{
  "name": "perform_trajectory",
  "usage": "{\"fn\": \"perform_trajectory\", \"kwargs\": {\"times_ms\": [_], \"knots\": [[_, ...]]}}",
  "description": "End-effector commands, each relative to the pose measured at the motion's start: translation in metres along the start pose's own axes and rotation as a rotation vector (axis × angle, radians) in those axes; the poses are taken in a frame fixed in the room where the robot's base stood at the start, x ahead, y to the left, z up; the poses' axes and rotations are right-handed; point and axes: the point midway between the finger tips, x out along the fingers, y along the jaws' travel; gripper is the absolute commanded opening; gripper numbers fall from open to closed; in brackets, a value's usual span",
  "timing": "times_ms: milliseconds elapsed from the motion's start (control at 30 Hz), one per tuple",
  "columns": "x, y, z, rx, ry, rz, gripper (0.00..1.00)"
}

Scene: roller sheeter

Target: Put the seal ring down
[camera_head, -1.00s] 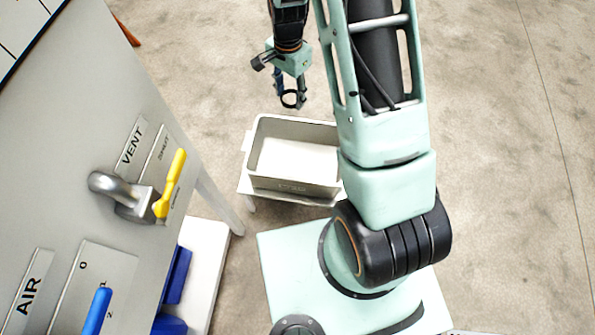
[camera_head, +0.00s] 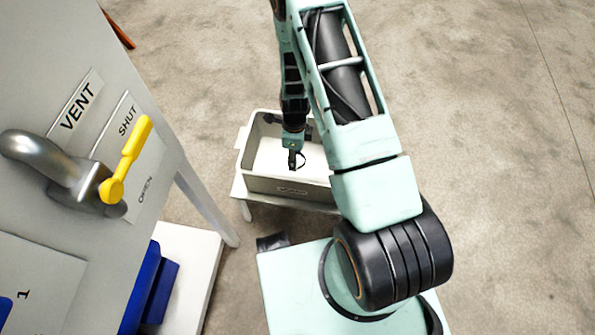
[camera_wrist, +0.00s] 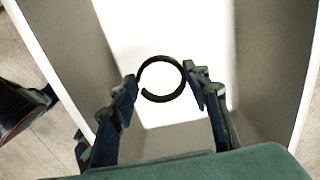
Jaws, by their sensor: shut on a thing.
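The black seal ring (camera_wrist: 142,88) is held between the two fingertips of my gripper (camera_wrist: 161,80) in the wrist view. In the head view the ring (camera_head: 301,160) shows as a small dark loop at the end of my gripper (camera_head: 296,160). The gripper is shut on the ring, over the open grey bin (camera_head: 290,188). In the wrist view the bin's pale floor lies beyond the ring, with its walls (camera_wrist: 258,45) on both sides. I cannot tell how high the ring is above the floor.
The bin stands on a low white stand (camera_head: 243,190). A grey panel (camera_head: 150,75) with a yellow lever (camera_head: 127,158) and a metal handle (camera_head: 50,165) is at the left. Blue bins (camera_head: 150,290) sit below it. Open concrete floor lies to the right.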

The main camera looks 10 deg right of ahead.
Motion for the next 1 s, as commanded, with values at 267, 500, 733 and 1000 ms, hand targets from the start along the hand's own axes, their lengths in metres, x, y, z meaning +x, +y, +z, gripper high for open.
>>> {"fn": "perform_trajectory", "kwargs": {"times_ms": [267, 500, 733, 1000], "knots": [[0.053, 0.002, -0.001, 0.005, 0.001, 0.003, 0.27], [0.072, 0.001, -0.001, 0.004, 0.001, 0.002, 0.27], [0.098, 0.001, -0.001, 0.003, 0.0, 0.002, 0.27], [0.099, 0.001, -0.001, 0.002, 0.0, 0.002, 0.27]]}}
